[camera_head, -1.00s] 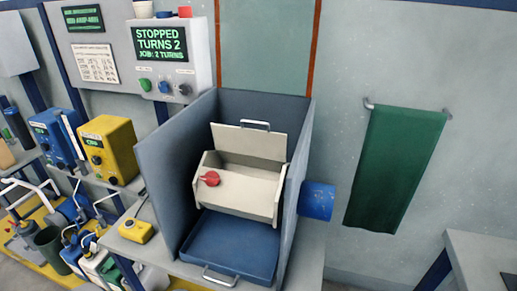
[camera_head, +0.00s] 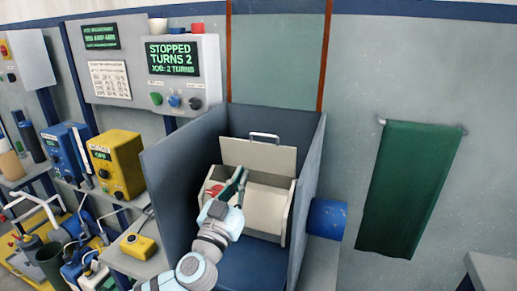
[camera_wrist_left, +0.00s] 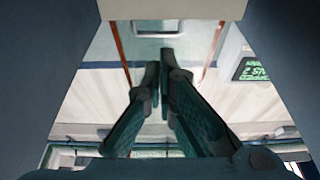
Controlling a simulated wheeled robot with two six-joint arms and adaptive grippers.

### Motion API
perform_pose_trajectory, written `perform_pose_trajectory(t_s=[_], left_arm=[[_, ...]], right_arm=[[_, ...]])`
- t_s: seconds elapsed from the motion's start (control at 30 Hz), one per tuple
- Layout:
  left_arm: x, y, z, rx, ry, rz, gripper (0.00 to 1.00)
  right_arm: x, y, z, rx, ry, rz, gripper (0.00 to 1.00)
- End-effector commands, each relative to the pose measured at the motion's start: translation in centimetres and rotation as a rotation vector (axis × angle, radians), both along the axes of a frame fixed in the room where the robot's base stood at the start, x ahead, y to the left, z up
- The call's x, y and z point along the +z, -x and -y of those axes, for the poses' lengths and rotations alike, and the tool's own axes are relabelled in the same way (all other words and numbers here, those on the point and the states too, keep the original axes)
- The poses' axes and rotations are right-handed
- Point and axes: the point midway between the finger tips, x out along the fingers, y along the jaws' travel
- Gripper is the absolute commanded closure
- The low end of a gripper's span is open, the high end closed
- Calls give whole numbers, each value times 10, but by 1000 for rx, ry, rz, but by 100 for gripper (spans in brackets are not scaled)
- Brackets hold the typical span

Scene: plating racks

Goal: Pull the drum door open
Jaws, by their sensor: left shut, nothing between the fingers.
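The cream drum (camera_head: 268,205) sits inside a blue-grey open-fronted housing (camera_head: 180,185). Its door (camera_head: 258,156) is a cream panel tilted up at the drum's top, with a metal handle (camera_head: 264,136) on its upper edge. A red knob (camera_head: 213,190) on the drum's left front is partly hidden by my gripper. My left gripper (camera_head: 241,172) is shut and empty, in front of the drum, its fingertips just below the door panel. In the left wrist view the dark fingers (camera_wrist_left: 160,70) are close together, with a cream edge (camera_wrist_left: 170,10) at the top. My right gripper is not in view.
A control panel (camera_head: 180,75) above left reads STOPPED, TURNS 2. Yellow (camera_head: 115,163) and blue (camera_head: 68,150) boxes stand at left. A yellow button box (camera_head: 138,245) sits beside the housing. A green towel (camera_head: 408,190) hangs at right.

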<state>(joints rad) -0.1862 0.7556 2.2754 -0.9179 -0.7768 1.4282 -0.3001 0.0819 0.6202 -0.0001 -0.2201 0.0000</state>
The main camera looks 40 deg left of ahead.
Motion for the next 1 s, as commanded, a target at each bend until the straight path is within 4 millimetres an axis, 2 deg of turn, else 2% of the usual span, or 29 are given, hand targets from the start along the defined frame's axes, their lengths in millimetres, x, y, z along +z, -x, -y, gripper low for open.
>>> perform_pose_trajectory(t_s=[0.4, 0.6, 0.77, 1.0], left_arm=[[31, -77, -28, 4, 7, 0, 100], [39, -105, -38, 4, 6, -2, 100], [41, -114, -41, 3, 6, -3, 100], [40, -115, -41, 2, 4, -4, 100]], right_arm=[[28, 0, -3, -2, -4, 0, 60], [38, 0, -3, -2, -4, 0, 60], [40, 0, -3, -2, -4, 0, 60], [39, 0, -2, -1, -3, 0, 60]])
